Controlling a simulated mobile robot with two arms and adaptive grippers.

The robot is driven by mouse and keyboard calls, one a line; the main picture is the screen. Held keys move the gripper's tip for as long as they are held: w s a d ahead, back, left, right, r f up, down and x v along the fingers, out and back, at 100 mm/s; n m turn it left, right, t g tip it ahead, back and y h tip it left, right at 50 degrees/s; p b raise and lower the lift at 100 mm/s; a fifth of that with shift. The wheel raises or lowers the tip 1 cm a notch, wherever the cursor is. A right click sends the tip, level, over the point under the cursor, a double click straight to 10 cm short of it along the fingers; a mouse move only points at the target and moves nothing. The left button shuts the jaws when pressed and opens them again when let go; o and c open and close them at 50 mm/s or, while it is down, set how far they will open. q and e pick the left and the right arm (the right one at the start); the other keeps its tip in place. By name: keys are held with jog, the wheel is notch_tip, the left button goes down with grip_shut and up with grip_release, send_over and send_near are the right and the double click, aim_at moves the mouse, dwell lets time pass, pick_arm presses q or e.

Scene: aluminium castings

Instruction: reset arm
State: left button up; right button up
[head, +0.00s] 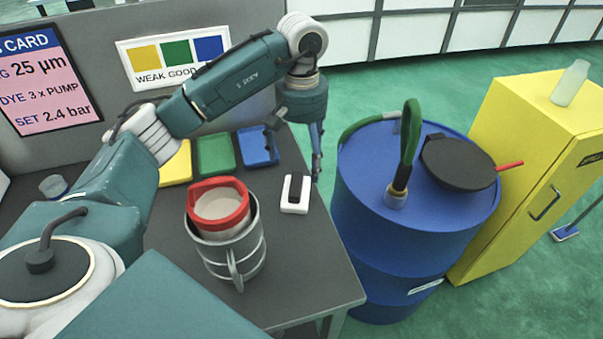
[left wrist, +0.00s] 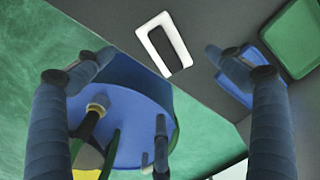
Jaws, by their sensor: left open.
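My left arm reaches across from the left in the head view. Its gripper (head: 316,152) points down by the table's right edge, beside the blue tray and above the white block. My right gripper is not in view.
A metal mug (head: 235,258) holding a red-rimmed cup (head: 218,188) stands on the dark table (head: 310,260). Yellow (head: 177,165), green (head: 215,154) and blue (head: 258,147) trays lie behind. A blue drum (head: 385,240) and yellow cabinet (head: 520,150) stand right of the table.

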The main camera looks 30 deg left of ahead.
pick_arm(q)
jog(key=shift+r, duration=0.65)
